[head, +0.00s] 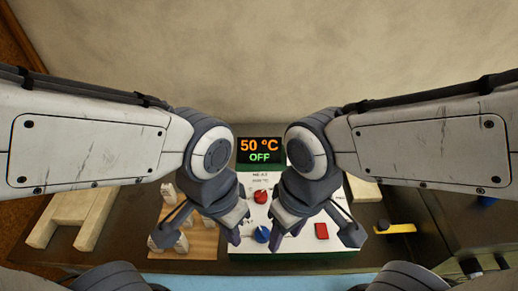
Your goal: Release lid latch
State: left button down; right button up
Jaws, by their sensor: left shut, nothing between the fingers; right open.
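A white control panel (330,241) stands in the middle of the head view, partly hidden by my grippers. My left gripper (236,234) is shut and empty at the panel's left edge. My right gripper (283,235) is open over the panel, near its blue knob (262,234). I cannot tell whether it touches anything. A yellow bar with a black knob (396,228) lies at the right, apart from both grippers. I cannot tell whether it is the lid latch. No lid can be made out for certain.
A display (259,150) reads 50 °C and OFF. A wooden board (205,243) with pale pieces and a pale wooden frame (95,228) lie left. A dark box-like shape (470,225) stands right.

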aim_at(383, 227)
jog(key=u, duration=0.75)
jog(key=k, duration=0.9)
jog(key=z, duration=1.35)
jog(key=i, duration=0.5)
